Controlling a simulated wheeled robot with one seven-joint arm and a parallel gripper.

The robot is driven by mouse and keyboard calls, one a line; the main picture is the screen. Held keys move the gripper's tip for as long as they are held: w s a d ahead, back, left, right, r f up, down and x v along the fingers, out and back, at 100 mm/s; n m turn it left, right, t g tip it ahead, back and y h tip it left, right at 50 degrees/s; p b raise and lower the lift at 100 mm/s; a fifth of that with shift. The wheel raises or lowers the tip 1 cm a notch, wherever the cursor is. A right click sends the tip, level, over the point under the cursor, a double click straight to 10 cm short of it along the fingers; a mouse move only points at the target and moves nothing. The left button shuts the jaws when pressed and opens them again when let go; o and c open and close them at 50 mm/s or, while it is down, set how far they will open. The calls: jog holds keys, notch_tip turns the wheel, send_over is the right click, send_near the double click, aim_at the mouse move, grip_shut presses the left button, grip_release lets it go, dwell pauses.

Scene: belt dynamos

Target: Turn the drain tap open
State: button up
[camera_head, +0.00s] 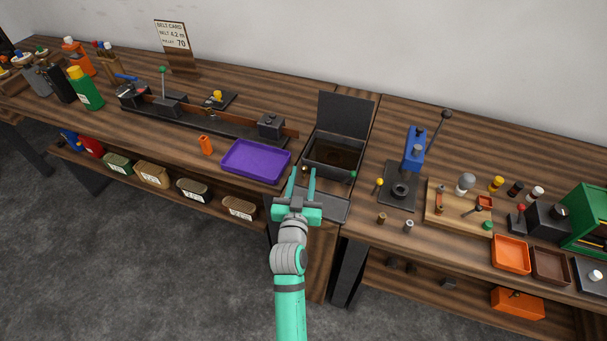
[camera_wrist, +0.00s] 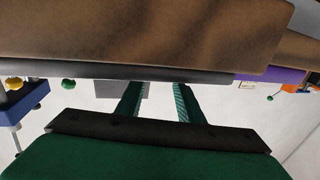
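A dark box with its lid raised (camera_head: 342,115), looking like a wash tank, stands on the bench in front of my arm. A small green knob (camera_head: 352,175) sits at its front right corner; I cannot tell for sure that it is the drain tap. It also seems to show in the wrist view, left of the fingers (camera_wrist: 68,84). My gripper (camera_head: 302,178) is open and empty, its two fingers apart at the tank's front left, left of the green knob. In the wrist view the gripper (camera_wrist: 158,98) has nothing between its fingers. A small knob by the fingertips is partly hidden.
A purple tray (camera_head: 255,161) lies left of my gripper. A dark flat tray (camera_head: 325,206) is beneath it at the bench edge.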

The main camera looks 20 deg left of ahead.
jog(key=shift+w, duration=0.45)
jog(key=shift+a, duration=0.1)
grip_shut()
jog(key=shift+a+m+h, duration=0.2)
jog(key=shift+m+h, duration=0.3)
jog(key=shift+h, duration=0.3)
jog(key=shift+a+r+m+h, duration=0.1)
jog(key=shift+a+m+h, duration=0.1)
jog(key=shift+m+h, duration=0.65)
jog(key=shift+a+f+m+h, duration=0.15)
jog(key=shift+m+h, duration=0.35)
jog(key=shift+h, duration=0.7)
jog(key=shift+a+r+m+h, duration=0.2)
jog(key=shift+m+h, duration=0.45)
jog(key=shift+h, duration=0.4)
jog(key=shift+w+a+m+g+h, duration=0.15)
jog(key=shift+m+g+h, duration=0.5)
jog(key=shift+m+h, duration=0.5)
jog(key=shift+w+a+m+g+h, duration=0.15)
jog(key=shift+m+g+h, duration=0.55)
jog(key=shift+h, duration=0.85)
jog(key=shift+s+m+h, duration=0.1)
jog(key=shift+m+h, duration=0.15)
jog(key=shift+h, duration=0.05)
